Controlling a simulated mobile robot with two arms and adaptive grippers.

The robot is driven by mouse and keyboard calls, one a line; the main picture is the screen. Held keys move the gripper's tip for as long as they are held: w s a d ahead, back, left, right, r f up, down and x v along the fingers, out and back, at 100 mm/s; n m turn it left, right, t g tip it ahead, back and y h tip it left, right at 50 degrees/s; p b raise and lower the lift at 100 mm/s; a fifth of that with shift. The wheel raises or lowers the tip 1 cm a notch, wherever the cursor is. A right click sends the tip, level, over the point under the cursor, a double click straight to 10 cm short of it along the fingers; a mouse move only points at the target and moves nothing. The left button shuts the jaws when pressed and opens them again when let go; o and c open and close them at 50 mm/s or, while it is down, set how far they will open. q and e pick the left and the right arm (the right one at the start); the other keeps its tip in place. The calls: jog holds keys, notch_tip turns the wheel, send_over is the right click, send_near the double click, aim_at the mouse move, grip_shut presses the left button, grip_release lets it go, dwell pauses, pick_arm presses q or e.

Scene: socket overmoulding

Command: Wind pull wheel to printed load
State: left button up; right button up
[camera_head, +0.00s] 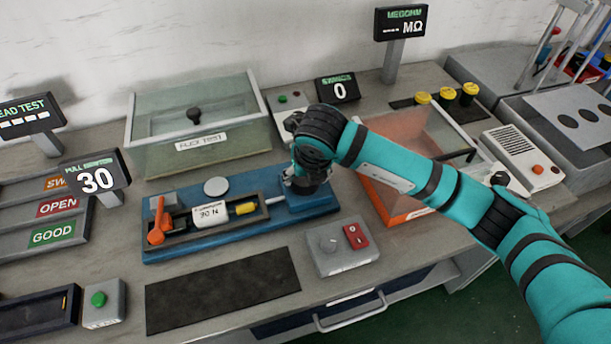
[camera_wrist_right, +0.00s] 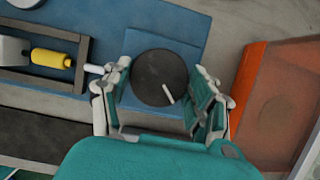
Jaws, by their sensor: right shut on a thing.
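The pull wheel (camera_wrist_right: 160,78) is a dark round disc with a short white mark, on the right end of the blue pull-test fixture (camera_head: 285,207). My right gripper (camera_wrist_right: 165,88) has its fingers on both sides of the wheel and is shut on it. In the head view the right gripper (camera_head: 306,178) hides most of the wheel. The fixture carries a white block printed "30 N" (camera_head: 210,214), a yellow piece (camera_head: 245,208) and an orange lever (camera_head: 158,222). The pull display (camera_head: 95,180) reads 30. My left gripper is not in view.
A grey box with a knob and a red switch (camera_head: 343,247) stands in front of the fixture. A black mat (camera_head: 222,290) lies at the front. A glass-lidded case (camera_head: 197,125) stands behind, and an orange-edged clear box (camera_head: 410,213) stands right, under my arm.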

dwell(0.4)
jog(key=o, duration=1.2)
jog(key=v, duration=1.2)
jog(key=shift+s, duration=0.1)
